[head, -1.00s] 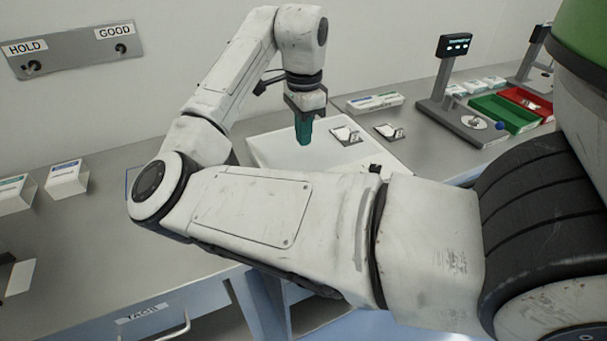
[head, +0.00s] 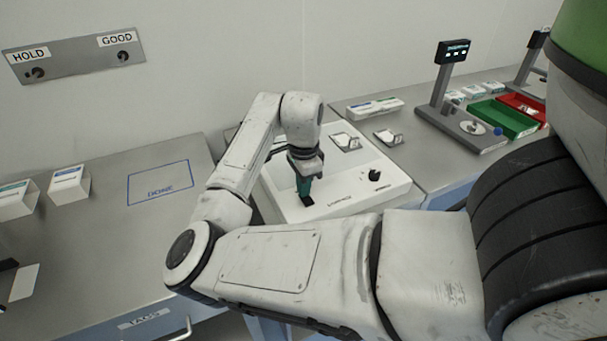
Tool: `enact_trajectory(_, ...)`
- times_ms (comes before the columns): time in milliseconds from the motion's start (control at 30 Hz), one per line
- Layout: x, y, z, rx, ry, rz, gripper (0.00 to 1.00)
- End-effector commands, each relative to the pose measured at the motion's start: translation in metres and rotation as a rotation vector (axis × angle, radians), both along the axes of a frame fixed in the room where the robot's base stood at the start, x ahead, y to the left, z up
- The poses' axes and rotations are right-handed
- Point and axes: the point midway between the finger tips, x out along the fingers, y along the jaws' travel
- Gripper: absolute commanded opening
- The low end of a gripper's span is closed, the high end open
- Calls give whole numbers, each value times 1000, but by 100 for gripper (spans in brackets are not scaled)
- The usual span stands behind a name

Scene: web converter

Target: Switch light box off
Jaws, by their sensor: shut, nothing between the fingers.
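The light box (head: 345,203) is a low white box on the counter in the middle of the head view. A black knob (head: 374,173) sits on its front right. A small black part (head: 307,201), which looks like a switch, sits on its front left. My gripper (head: 304,190) has teal fingers, shut and empty, pointing down at this black part. The tips are at or just above it; I cannot tell whether they touch. The gripper and arm hide the left of the box top. The lit state of the box is unclear.
Two small clips or plates (head: 388,137) are at the box's back right. A blue "DONE" outline (head: 160,182) marks bare counter on the left, with white cartons (head: 68,185) beside it. A scale (head: 458,125), a green tray (head: 503,118) and a red tray (head: 523,105) stand at right.

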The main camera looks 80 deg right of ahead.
Motion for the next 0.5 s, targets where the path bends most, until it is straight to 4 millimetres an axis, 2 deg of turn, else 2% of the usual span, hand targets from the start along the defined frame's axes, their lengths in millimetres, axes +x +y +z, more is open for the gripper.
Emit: enact_trajectory(500,1,-1,-6,-1,-1,1,0)
